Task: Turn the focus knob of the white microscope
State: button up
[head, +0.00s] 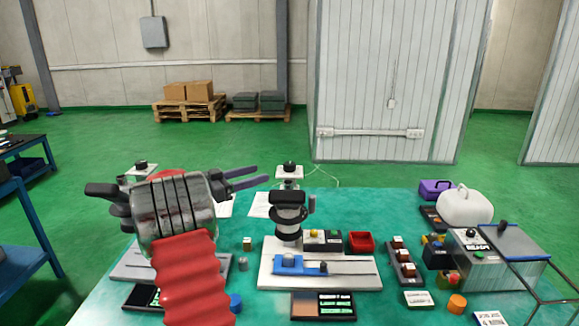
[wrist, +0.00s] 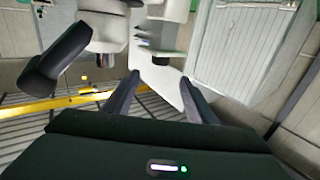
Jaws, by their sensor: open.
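Two microscope-like instruments stand on the green bench. The middle one (head: 289,213) has a black head, a pale column and a white base (head: 370,276); a small grey part (head: 312,203) at its right side may be a knob. The left one (head: 142,169) is mostly hidden behind my arm; part of its pale base (head: 130,266) shows. My gripper (head: 258,176) is open and empty, pointing right, left of the middle instrument's top in the picture. In the wrist view, my fingers (wrist: 160,82) are apart before a white instrument with a black eyepiece (wrist: 58,62); no focus knob is clear there.
A blue clamp (head: 300,265) lies on the middle base.

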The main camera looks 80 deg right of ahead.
aim_at(290, 163)
jog(key=x, duration=1.3)
jog(key=shift+s+d, duration=0.2)
jog(key=shift+d, duration=0.05)
jog(key=c, duration=1)
jog(key=shift+c, duration=0.2)
jog(key=shift+s+r+n+t+h, duration=0.1)
jog(key=shift+n+t+h, duration=0.3)
jog(key=shift+t, duration=0.1)
jog(key=shift+n+t+h, duration=0.3)
jog(key=o, duration=1)
jog(key=shift+o, duration=0.2)
jog(key=shift+a, duration=0.1)
